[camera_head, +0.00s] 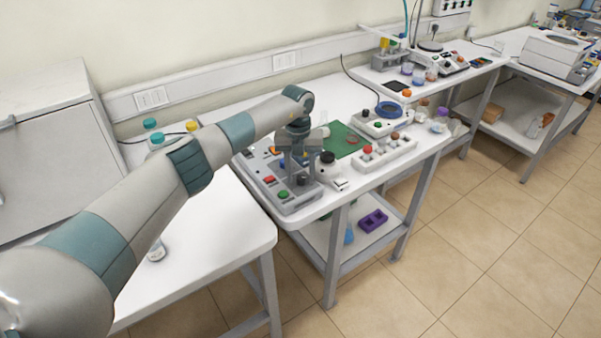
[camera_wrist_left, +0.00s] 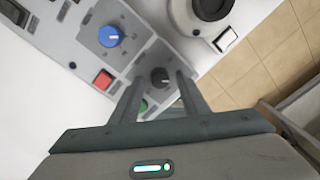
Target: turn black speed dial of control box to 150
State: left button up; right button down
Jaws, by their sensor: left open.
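The grey control box (camera_head: 268,178) stands on the white table near its front edge. In the left wrist view, the box (camera_wrist_left: 82,45) carries a blue dial (camera_wrist_left: 110,36), a red button (camera_wrist_left: 103,80), a green button (camera_wrist_left: 143,106) and the black dial (camera_wrist_left: 160,77). My left gripper (camera_wrist_left: 158,78) is open, its two fingers on either side of the black dial; I cannot tell whether they touch it. In the head view my left gripper (camera_head: 298,172) is over the box and hides part of it. The scale numbers are too small to read. My right gripper is not in view.
A round black-topped device (camera_head: 327,165) stands close to the box's right side. Bottles (camera_head: 152,132) stand behind my left arm.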

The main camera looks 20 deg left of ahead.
pick_arm(q)
jog(key=shift+c, duration=0.5)
grip_shut()
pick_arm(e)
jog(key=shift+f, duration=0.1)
